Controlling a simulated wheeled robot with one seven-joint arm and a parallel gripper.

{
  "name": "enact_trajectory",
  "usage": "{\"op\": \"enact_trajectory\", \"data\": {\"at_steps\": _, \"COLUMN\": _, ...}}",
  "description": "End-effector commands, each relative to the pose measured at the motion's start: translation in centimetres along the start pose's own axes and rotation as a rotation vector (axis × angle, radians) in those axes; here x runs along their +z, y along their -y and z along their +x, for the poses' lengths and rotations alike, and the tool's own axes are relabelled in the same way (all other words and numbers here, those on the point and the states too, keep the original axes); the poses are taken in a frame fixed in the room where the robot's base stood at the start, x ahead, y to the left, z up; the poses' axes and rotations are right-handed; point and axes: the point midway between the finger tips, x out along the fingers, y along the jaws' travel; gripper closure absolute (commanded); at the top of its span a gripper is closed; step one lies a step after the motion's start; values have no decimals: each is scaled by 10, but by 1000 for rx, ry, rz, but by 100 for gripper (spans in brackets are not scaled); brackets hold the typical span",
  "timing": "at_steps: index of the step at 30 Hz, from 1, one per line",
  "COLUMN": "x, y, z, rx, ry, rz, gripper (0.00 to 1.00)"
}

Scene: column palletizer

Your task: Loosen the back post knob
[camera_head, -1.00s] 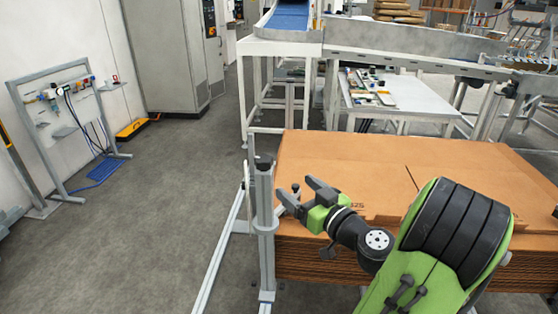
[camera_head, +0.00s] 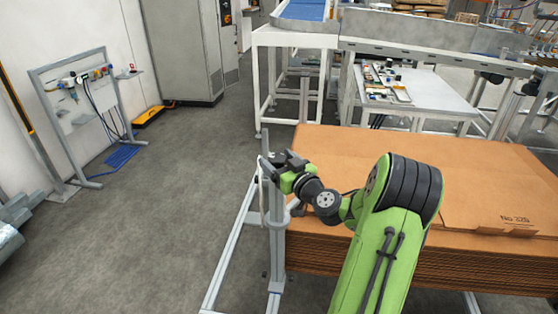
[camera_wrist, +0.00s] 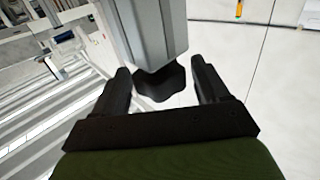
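A black lobed knob (camera_wrist: 160,84) shows at the end of a grey metal post (camera_wrist: 150,32) in the wrist view. My gripper (camera_wrist: 160,66) is open, with one dark finger on each side of the knob and a visible gap on both sides. In the head view my gripper (camera_head: 278,163) is at the upper part of a grey upright post (camera_head: 277,240) at the left edge of the cardboard stack. The knob is hidden there behind the gripper, and I cannot tell from this view which post it belongs to.
A stack of flat cardboard (camera_head: 400,165) stands right of the post, close under my arm. A white table (camera_head: 430,95) with small parts and a conveyor (camera_head: 430,38) are behind it. A pneumatic panel stand (camera_head: 85,110) is at the left. The floor between is clear.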

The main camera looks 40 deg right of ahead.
Motion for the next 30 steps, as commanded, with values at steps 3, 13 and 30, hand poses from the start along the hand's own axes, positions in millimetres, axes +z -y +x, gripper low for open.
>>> {"op": "enact_trajectory", "data": {"at_steps": 3, "x": 0, "y": 0, "z": 0, "rx": 0, "ry": 0, "rz": 0, "gripper": 45}}
{"op": "enact_trajectory", "data": {"at_steps": 13, "x": 2, "y": -1, "z": 0, "rx": -23, "ry": -4, "rz": -4, "gripper": 71}}
{"op": "enact_trajectory", "data": {"at_steps": 30, "x": 0, "y": -1, "z": 0, "rx": -142, "ry": 1, "rz": -1, "gripper": 71}}
